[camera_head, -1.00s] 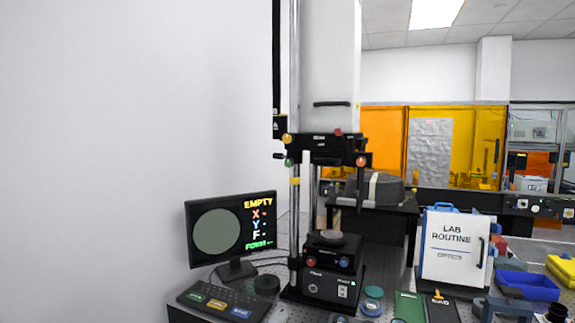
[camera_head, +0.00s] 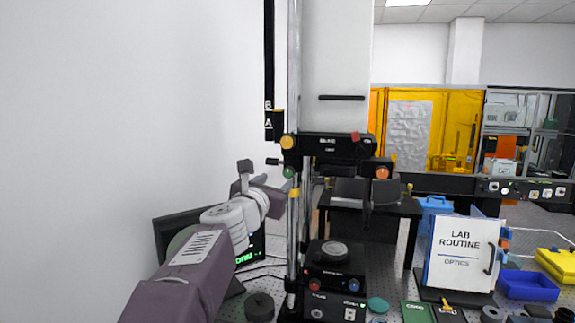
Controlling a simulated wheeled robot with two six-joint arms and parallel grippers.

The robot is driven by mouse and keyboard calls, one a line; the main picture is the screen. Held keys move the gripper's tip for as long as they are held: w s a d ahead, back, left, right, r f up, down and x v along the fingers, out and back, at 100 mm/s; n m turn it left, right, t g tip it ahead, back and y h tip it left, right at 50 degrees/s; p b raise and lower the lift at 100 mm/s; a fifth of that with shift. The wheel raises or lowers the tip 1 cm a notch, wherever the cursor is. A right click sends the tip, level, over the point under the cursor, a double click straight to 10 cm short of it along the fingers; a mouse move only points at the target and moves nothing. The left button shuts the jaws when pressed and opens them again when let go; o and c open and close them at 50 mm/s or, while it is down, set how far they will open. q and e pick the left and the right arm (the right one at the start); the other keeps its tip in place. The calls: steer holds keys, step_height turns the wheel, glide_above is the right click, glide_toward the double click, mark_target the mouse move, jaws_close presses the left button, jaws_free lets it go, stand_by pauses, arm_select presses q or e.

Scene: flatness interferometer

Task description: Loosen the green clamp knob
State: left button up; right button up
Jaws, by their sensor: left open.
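The green clamp knob (camera_head: 289,172) is a small round knob on the left side of the black carriage, beside the metal column, below a yellow knob (camera_head: 287,142). My left gripper (camera_head: 267,177) is open, just left of and slightly below the green knob. One finger stands up on the left and the other side reaches close to the column. I cannot tell whether it touches anything; it appears empty. The black carriage (camera_head: 330,150) also bears a red knob and an orange knob (camera_head: 382,172) on its right. My right gripper is out of view.
The metal column (camera_head: 296,235) stands close to my left gripper. My left arm hides most of the monitor (camera_head: 170,232). A black base unit (camera_head: 335,285) stands below the carriage. Bare wall fills the left.

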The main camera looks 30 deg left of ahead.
mark_target(288, 174)
arm_select(q)
steer(key=x, duration=0.2)
steer(key=p+x, duration=0.1)
steer(key=x, duration=0.5)
steer(key=shift+w+d, duration=0.1)
steer(key=shift+d, duration=0.3)
steer(key=shift+w+d+r, duration=0.15)
steer(key=shift+d, duration=0.05)
steer(key=shift+a, duration=0.15)
steer(key=c, duration=0.5)
jaws_close()
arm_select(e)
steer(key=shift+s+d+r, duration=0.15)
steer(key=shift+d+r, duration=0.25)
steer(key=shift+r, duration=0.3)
